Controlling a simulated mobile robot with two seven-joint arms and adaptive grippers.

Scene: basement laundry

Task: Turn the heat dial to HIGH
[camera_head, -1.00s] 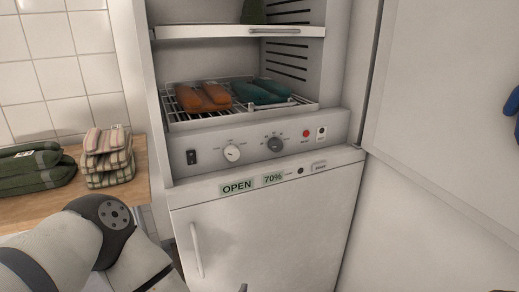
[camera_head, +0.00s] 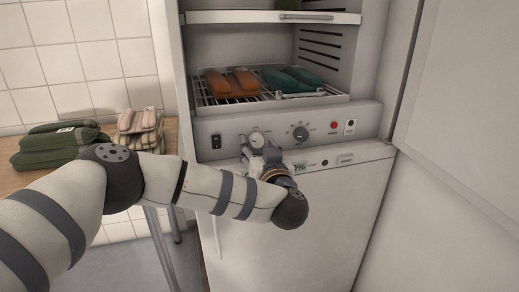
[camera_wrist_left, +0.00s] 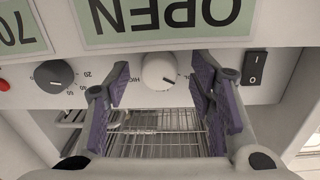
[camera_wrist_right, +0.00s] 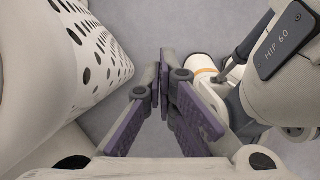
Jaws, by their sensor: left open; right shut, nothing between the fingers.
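The white heat dial (camera_head: 257,140) is on the cabinet's control panel (camera_head: 357,113), left of a dark grey dial (camera_head: 300,133). In the upside-down left wrist view the white dial (camera_wrist_left: 160,72) shows between my fingers, with "HIGH" printed beside it. A short dark mark shows on its face, pointing to the lower right of that picture. My left gripper (camera_head: 258,153) is open at the panel, a finger either side of the dial; I see gaps and no contact. My right gripper (camera_wrist_right: 163,70) is shut and empty, away from the panel.
A black rocker switch (camera_head: 216,141) is left of the white dial; a red button (camera_head: 334,125) is farther right. Above is a wire rack (camera_head: 213,99) with orange and teal bundles. Folded cloths (camera_head: 58,146) lie on a wooden counter at left. An open door (camera_head: 465,110) stands at right.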

